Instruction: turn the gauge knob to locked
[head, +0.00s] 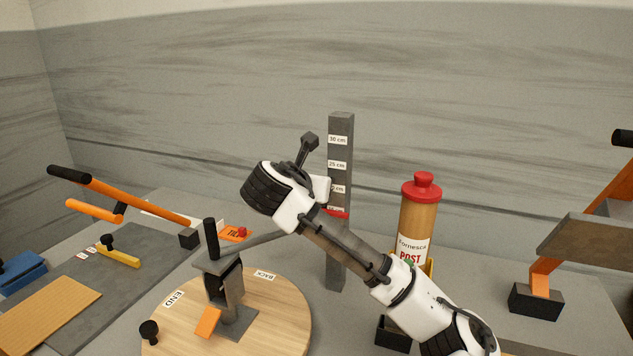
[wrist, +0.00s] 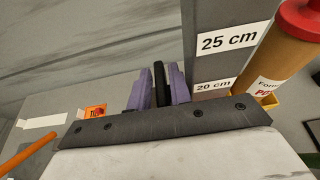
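The gauge is an upright grey post (head: 340,125) with white centimetre labels. It stands behind my arm in the head view, with a small red part (head: 338,214) low on it. In the wrist view, the post (wrist: 210,15) rises just right of my gripper (wrist: 159,88), with the 25 cm and 20 cm labels showing. My two purple fingers are close together, with a narrow black piece (wrist: 159,75) between them. I cannot tell whether this is the gauge knob or whether the fingers press on it. My arm hides the fingers in the head view.
A round wooden turntable (head: 285,325) with a grey fixture stands front left. A brown cylinder (head: 420,215) with a red cap stands right of the post. An orange lever (head: 140,202) is at left, and a grey shelf on an orange support (head: 590,240) at right.

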